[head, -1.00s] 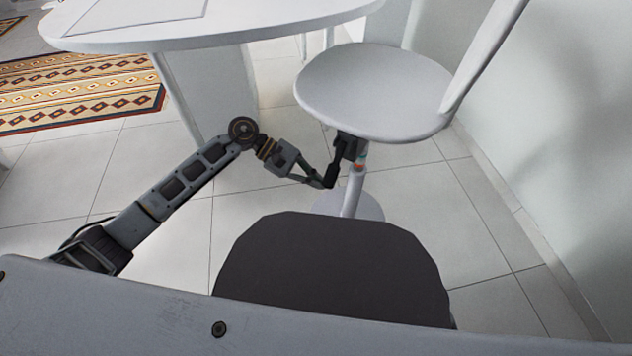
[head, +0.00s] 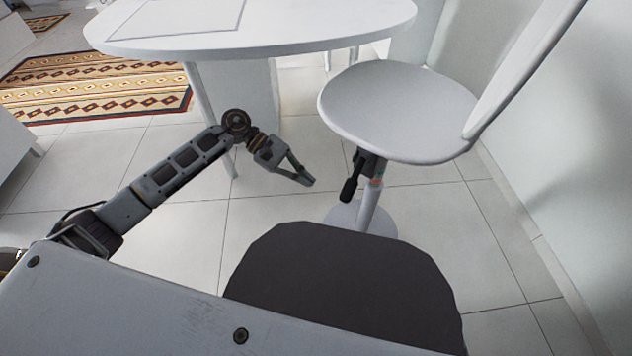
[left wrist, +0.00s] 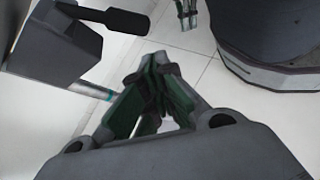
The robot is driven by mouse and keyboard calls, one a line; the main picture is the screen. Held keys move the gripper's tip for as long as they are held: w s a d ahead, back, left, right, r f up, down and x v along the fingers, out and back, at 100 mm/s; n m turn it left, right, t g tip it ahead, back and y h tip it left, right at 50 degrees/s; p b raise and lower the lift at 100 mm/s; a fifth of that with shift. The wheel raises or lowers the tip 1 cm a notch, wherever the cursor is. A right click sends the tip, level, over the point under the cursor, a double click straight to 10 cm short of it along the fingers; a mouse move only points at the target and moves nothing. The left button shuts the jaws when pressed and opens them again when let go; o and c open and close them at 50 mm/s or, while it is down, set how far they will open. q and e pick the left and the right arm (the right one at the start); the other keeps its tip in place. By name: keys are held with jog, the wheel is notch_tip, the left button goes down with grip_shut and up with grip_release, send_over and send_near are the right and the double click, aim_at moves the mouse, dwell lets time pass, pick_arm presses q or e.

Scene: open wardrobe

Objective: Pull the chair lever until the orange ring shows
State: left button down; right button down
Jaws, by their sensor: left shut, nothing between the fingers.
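The white chair (head: 400,105) stands right of the table in the head view. Its dark lever (head: 352,185) hangs under the seat, beside the grey post. A small orange ring (head: 377,181) shows on the post just under the seat mount. My left gripper (head: 309,182) is shut and empty, left of the lever with a gap between them. In the left wrist view its green-sided fingers (left wrist: 150,85) meet, and the lever (left wrist: 112,18) is at upper left. What look like my right gripper's fingers (left wrist: 187,12) show at the top edge, partly cut off.
A white round table (head: 250,35) stands behind the left arm, its leg close to the arm's elbow. A patterned rug (head: 95,92) lies at far left. A pale wall (head: 570,150) closes the right side. Tiled floor is clear between the gripper and the chair base.

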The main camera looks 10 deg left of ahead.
pick_arm(q)
jog(key=shift+a+r, duration=0.2)
jog(key=shift+a, duration=0.25)
dwell(0.3)
